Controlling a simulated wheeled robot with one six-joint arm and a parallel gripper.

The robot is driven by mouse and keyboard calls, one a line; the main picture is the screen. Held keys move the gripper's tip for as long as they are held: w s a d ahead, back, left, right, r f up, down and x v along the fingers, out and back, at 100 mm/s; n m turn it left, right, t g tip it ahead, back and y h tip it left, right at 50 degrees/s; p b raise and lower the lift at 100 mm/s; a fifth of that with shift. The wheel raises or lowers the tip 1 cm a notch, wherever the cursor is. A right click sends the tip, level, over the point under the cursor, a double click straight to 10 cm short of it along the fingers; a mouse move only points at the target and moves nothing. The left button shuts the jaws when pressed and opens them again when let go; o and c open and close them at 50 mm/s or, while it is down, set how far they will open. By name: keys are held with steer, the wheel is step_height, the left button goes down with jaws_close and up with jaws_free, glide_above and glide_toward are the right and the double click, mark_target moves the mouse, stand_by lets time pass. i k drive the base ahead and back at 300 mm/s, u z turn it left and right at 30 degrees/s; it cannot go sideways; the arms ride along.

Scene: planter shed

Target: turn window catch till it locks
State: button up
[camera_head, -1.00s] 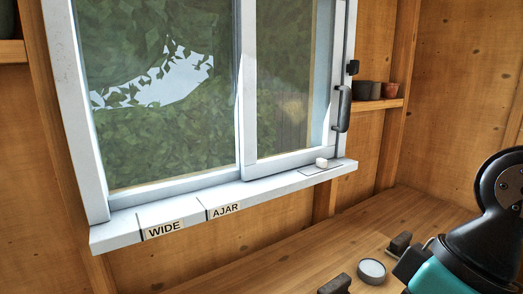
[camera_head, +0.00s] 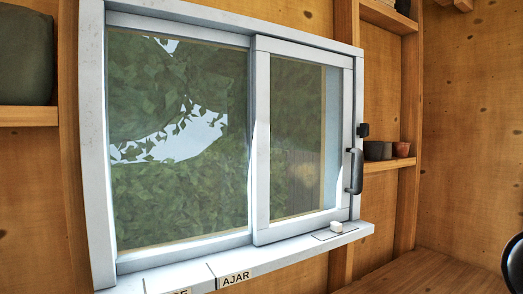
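The window (camera_head: 258,140) has a white frame and two panes, and its right sash (camera_head: 262,150) stands against or close to the right side of the frame. A small black fitting (camera_head: 363,130), which looks like the catch, sits at the right side of the frame. Whether it is locked cannot be told. A long dark grey handle (camera_head: 354,171) stands upright just below it on the sash's right edge. My gripper is out of view; only a dark rounded part of my arm shows at the lower right edge.
Shelves at right hold a dark pot (camera_head: 377,151) and a brown pot (camera_head: 401,149). A wooden bench (camera_head: 440,273) lies below right. A green-grey object (camera_head: 25,57) stands on the left shelf.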

mark_target(364, 131)
steer(key=k, duration=0.65)
steer(key=z, duration=0.55)
steer(key=i, duration=1.1)
steer(key=u, duration=0.55)
